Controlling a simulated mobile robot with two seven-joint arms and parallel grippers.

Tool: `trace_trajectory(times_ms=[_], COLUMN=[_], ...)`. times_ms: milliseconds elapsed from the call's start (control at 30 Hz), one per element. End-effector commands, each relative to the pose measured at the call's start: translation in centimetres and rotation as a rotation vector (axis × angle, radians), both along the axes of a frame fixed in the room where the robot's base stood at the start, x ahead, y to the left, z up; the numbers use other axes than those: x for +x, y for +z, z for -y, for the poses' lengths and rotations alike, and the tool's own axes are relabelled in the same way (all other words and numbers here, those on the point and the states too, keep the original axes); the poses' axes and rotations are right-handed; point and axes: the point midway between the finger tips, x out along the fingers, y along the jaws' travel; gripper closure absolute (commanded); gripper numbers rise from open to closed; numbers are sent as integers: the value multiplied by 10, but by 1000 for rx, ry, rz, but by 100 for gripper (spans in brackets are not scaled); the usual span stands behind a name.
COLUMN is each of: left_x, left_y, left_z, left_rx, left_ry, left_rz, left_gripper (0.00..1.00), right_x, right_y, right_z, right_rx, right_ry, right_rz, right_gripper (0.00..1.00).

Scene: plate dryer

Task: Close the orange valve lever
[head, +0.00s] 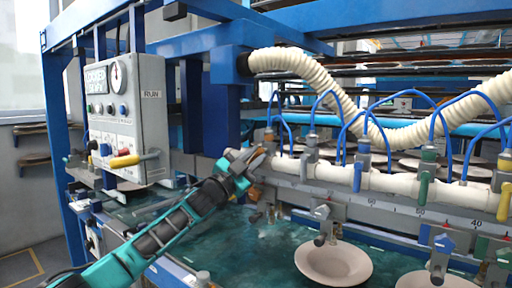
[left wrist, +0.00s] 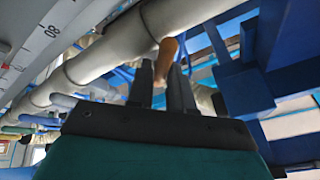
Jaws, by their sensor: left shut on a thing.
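The orange valve lever (left wrist: 167,55) shows in the left wrist view, between the two dark fingers of my left gripper (left wrist: 161,82). In the head view the lever (head: 258,157) is a small orange-brown piece at the left end of the cream pipe, mostly covered by the fingers. My left gripper (head: 245,163) is shut on it, reaching up from the lower left. The lever's lower part and its joint to the valve are hidden. My right gripper is in neither view.
The cream pipe (head: 330,175) carries other valves, with green (head: 424,178) and yellow (head: 504,200) levers. A control box (head: 128,110) with a yellow handle stands left. Thin blue hoses loop above the pipe. A plate (head: 333,264) hangs below, over teal water.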

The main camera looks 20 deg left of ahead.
Motion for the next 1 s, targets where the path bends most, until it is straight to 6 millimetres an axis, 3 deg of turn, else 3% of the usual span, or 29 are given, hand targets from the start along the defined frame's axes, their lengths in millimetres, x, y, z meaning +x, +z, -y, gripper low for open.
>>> trace_trajectory(times_ms=[600,1000], left_x=[3,3], left_y=[10,12], left_z=[-7,-8], left_rx=[543,776], left_ry=[2,1], left_rz=[198,282], left_gripper=[100,100], right_x=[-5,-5], right_y=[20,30], right_z=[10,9], right_rx=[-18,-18], right_ry=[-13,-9], right_rz=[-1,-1], right_gripper=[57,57])
